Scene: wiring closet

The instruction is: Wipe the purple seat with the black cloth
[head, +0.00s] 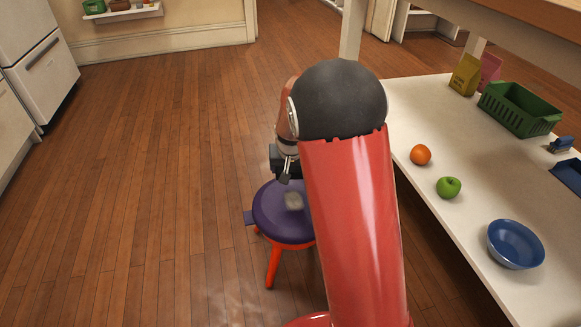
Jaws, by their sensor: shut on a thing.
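The purple seat (270,215) is the round top of a stool with orange-red legs, low in the middle of the head view. A pale grey smudge (293,200) shows on the seat. My gripper (285,178) is over the seat's far side, pointing down, partly hidden by my red arm. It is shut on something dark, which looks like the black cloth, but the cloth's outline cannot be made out. I cannot tell whether it touches the seat. The seat's right part is hidden behind my arm.
A white table (425,240) stands at right with an orange (420,155), a green apple (448,188), a blue bowl (515,245) and a green basket (518,110). The wooden floor at left is clear.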

